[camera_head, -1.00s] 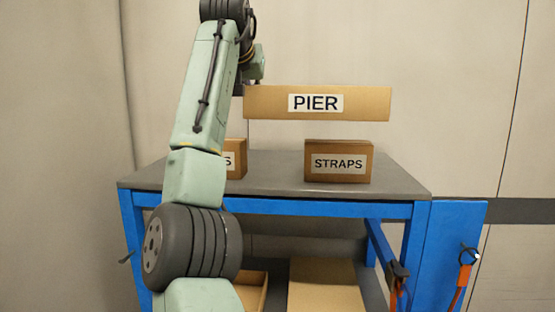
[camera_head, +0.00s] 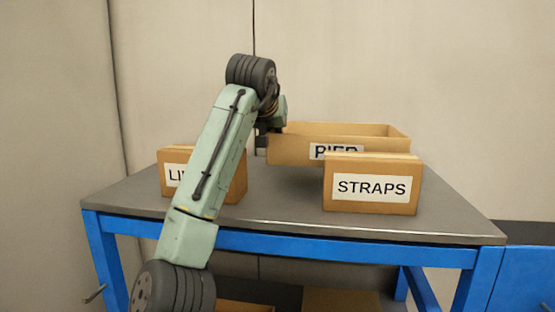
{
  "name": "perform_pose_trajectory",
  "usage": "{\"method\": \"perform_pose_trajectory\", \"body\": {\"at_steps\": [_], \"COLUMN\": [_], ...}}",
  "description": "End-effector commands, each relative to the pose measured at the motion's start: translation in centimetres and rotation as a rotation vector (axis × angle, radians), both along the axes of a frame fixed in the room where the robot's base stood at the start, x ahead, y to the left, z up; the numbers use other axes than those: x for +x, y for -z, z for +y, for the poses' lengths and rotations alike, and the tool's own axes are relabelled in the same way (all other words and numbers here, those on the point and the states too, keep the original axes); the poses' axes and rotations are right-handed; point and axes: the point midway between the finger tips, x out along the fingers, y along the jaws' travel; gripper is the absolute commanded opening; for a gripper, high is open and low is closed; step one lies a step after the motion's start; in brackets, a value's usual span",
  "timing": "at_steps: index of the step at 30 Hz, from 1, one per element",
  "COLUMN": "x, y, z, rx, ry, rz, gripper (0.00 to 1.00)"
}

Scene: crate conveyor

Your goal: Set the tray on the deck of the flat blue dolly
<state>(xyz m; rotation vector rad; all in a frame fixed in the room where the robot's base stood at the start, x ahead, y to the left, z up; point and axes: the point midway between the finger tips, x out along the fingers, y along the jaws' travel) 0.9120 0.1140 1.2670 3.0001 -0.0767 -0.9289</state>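The tray (camera_head: 288,150) is a shallow, open-topped cardboard box labelled PIER, partly hidden behind the STRAPS box. My gripper (camera_head: 263,142) is at the tray's left end, partly hidden by my arm; its dark fingers appear closed on the tray's wall. The tray is level over the far part of a grey deck (camera_head: 275,205) on a blue frame (camera_head: 345,249). I cannot tell whether its underside touches the deck. This blue-framed unit stands tall like a cart or table; I cannot tell whether it is the flat dolly.
The STRAPS box (camera_head: 371,187) stands at the deck's right front. Another box (camera_head: 176,177), its label partly covered by my arm, stands at the left. Bare deck lies between them. A blue panel (camera_head: 525,278) adjoins at right. Cartons (camera_head: 340,299) show underneath.

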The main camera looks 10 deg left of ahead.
Motion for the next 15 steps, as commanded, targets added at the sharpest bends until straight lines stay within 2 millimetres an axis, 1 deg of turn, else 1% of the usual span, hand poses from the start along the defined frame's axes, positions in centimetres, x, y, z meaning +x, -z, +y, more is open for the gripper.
{"method": "perform_pose_trajectory", "body": {"at_steps": [5, 10, 12, 15], "x": [0.0, 0.0, 0.0, 0.0], "y": [1.7, 4.2, 4.8, 5.2], "z": [0.0, 0.1, 0.0, -0.1], "rx": [0.0, -0.001, 0.0, 0.0], "ry": [0.0, -0.001, 0.0, 0.001], "rz": [0.0, 0.0, 0.0, -0.001], "gripper": [0.0, 0.0, 0.0, 0.0]}}
